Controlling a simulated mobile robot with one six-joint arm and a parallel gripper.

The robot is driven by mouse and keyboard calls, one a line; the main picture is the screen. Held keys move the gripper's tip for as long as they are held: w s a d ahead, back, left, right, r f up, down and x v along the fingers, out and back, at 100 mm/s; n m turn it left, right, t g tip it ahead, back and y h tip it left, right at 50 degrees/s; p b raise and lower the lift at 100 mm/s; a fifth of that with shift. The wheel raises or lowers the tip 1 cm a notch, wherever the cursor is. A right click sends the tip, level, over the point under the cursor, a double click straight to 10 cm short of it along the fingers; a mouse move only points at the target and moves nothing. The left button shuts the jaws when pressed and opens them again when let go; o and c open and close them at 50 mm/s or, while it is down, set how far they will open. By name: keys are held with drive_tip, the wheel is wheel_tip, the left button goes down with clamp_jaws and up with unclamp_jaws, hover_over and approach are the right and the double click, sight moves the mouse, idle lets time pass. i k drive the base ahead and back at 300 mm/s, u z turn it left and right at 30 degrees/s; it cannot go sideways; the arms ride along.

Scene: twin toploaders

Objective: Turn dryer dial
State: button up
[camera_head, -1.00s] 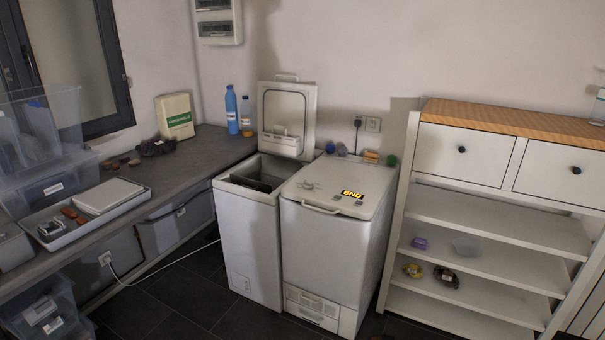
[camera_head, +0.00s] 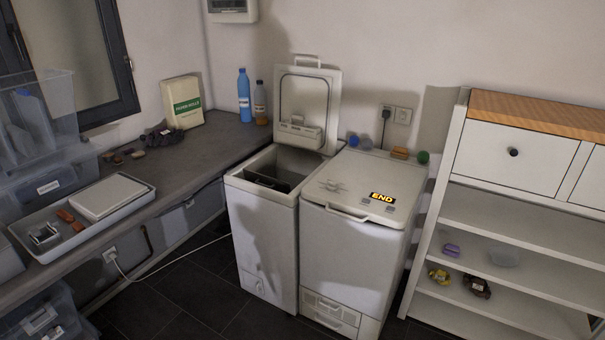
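Two white toploader machines stand side by side against the back wall. The left machine (camera_head: 262,232) has its lid (camera_head: 305,104) raised, and its inside is dark. The right machine (camera_head: 350,258) has its lid shut, with a front handle (camera_head: 347,213) and a lit display (camera_head: 382,197) reading "END". Small dark marks lie by the display, too small to tell whether one is a dial. Which machine is the dryer is not readable here. My gripper is not in view.
A dark counter (camera_head: 200,165) with a tray (camera_head: 25,243) and bottles (camera_head: 245,95) runs along the left. A white shelf unit (camera_head: 445,190) stands at the right. Small objects (camera_head: 400,153) sit at the right machine's back edge. Dark floor (camera_head: 190,300) is free in front.

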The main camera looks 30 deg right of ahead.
sight(331, 185)
drive_tip(key=u, duration=0.5)
drive_tip(key=i, duration=0.85)
drive_tip(key=u, duration=0.3)
